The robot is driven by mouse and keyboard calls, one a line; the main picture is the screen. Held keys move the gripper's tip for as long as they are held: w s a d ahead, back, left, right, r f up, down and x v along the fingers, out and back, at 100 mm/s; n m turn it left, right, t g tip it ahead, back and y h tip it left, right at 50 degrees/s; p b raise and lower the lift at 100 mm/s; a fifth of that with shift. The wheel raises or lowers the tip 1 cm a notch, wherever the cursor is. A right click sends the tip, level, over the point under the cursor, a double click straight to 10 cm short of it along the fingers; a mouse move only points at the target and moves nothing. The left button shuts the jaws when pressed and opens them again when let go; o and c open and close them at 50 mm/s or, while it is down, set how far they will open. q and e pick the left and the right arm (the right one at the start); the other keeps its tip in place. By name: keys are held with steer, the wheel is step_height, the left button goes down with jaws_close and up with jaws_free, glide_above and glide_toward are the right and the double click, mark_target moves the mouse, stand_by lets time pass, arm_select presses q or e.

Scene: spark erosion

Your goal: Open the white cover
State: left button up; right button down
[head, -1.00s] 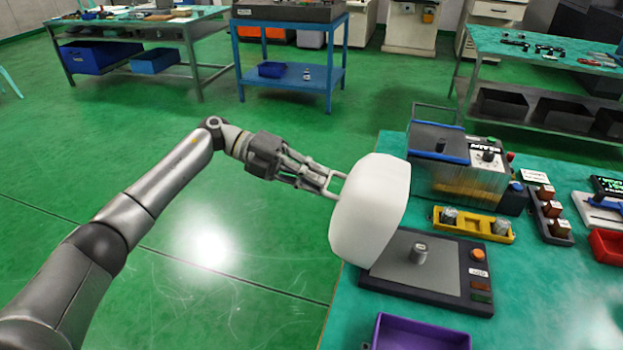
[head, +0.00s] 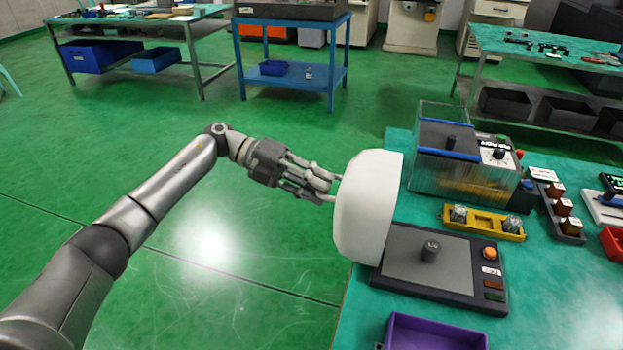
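The white cover (head: 368,205) is a rounded box that stands tipped up on its side at the left edge of a dark base plate (head: 400,287). My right gripper is not in view.
A clear-walled machine (head: 462,165) stands behind the plate, with a yellow holder (head: 484,222) in front of it. A purple tray (head: 434,334) lies at the table's front. Green floor (head: 215,245) is open left of the table.

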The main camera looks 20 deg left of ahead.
arm_select(q)
steer(key=shift+o, duration=0.4)
steer(key=shift+w+d, duration=0.15)
steer(key=shift+d, duration=0.1)
steer(key=shift+a+r, duration=0.1)
steer(key=shift+r, duration=0.05)
steer(key=shift+a+r, duration=0.1)
steer(key=shift+a, duration=0.1)
steer(key=v, duration=1.1)
steer(key=shift+a, duration=0.4)
steer(key=shift+d, duration=0.1)
